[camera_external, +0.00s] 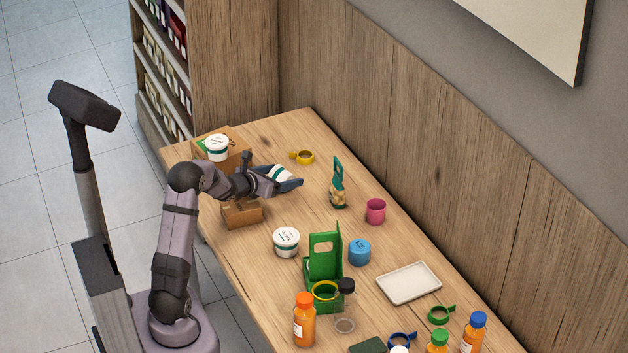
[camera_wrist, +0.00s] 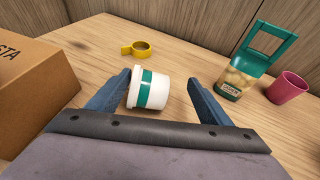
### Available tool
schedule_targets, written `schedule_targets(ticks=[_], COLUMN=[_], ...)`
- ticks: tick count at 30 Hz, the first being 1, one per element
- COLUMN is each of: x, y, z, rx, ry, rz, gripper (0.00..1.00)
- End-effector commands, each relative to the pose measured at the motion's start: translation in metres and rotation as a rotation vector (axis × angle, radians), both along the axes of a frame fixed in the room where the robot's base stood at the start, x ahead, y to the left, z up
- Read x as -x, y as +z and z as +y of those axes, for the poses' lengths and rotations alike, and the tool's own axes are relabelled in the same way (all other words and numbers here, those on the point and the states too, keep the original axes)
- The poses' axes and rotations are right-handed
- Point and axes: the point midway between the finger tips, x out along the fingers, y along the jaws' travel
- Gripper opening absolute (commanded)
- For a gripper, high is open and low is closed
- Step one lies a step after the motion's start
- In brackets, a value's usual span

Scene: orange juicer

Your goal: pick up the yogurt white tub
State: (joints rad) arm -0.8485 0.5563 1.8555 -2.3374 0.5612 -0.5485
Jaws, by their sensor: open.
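A white tub with a green band (camera_wrist: 158,92) is between the two blue fingers of my gripper (camera_wrist: 161,80) in the wrist view. The fingers are apart, with the tub closer to the left one; contact cannot be told. In the external view the tub (camera_external: 281,173) shows partly behind my gripper (camera_external: 287,182), over the far half of the table. Two similar white tubs show in the external view: one (camera_external: 217,147) at the cardboard box, another (camera_external: 286,241) on the table near the green stand.
A cardboard box (camera_wrist: 32,88) stands close on the left; a smaller box (camera_external: 243,214) is under my arm. A yellow ring (camera_external: 302,157), a green-topped bag (camera_external: 338,187) and a pink cup (camera_external: 375,211) stand beyond. A green stand (camera_external: 323,262) is nearer the front.

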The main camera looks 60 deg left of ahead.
Motion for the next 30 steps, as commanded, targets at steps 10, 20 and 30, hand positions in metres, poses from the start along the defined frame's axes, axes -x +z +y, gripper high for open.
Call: schedule_targets(ticks=[10, 20, 30], x=[-0.013, -0.042, -0.058], y=[-0.005, -0.017, -0.025], z=[0.005, 0.011, 0.019], rx=[-0.001, -0.001, -0.002], ry=[-0.002, -0.004, -0.003], rz=[-0.001, 0.000, -0.001], gripper=[0.73, 0.73, 0.73])
